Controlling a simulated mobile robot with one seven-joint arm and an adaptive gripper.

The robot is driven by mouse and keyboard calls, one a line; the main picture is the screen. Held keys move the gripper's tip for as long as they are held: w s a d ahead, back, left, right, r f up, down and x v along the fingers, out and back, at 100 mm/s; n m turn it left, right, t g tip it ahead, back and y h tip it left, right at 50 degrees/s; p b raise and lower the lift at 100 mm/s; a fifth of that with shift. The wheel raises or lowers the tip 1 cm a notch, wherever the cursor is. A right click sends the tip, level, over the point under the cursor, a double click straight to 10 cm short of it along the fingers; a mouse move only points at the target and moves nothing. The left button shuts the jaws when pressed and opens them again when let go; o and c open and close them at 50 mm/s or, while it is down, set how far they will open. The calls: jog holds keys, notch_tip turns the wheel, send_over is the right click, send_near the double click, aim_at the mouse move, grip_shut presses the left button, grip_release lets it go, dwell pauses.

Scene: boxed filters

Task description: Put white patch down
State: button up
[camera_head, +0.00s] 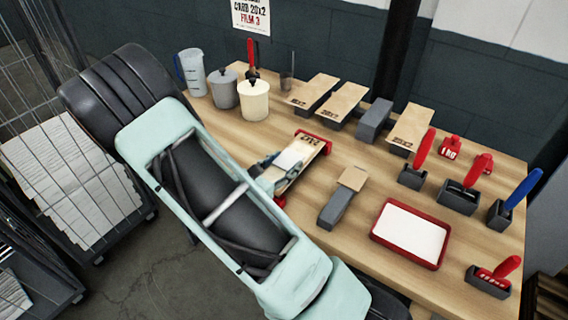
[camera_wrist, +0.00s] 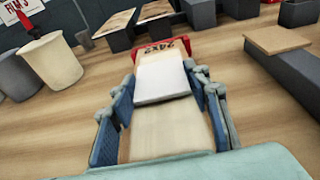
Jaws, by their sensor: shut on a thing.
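The white patch (camera_wrist: 162,80) is a small flat white square between my fingertips. My gripper (camera_wrist: 164,88) is shut on it, one blue-padded finger at each side. The patch is over a pale wooden board (camera_wrist: 160,135) with a red end piece; I cannot tell whether it touches the board. In the head view the patch (camera_head: 289,159) shows over the middle of the board (camera_head: 309,146), with my gripper (camera_head: 279,167) at it. My arm hides part of the board's near end.
Right of the board is a grey block with a wooden piece (camera_head: 352,178), then a red tray (camera_head: 440,258) with a white inside. Grey blocks under wooden boards (camera_head: 346,98) stand behind. Pots (camera_head: 254,100) are at the back left, tool holders (camera_head: 458,197) at the right. Bare tabletop lies between.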

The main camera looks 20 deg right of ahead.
jog(key=shift+s+f, duration=0.1)
jog(key=shift+f, duration=0.25)
jog(key=o, duration=0.7)
jog(key=shift+f, duration=0.15)
jog(key=shift+o, duration=0.2)
jog(key=shift+a, duration=0.1)
jog(key=shift+r+p, duration=0.4)
jog(key=shift+r, duration=0.15)
jog(key=shift+a+r, duration=0.2)
jog(key=shift+a, duration=0.1)
jog(key=v, duration=1.1)
jog(key=shift+s+r, duration=0.15)
jog(key=shift+s, duration=0.05)
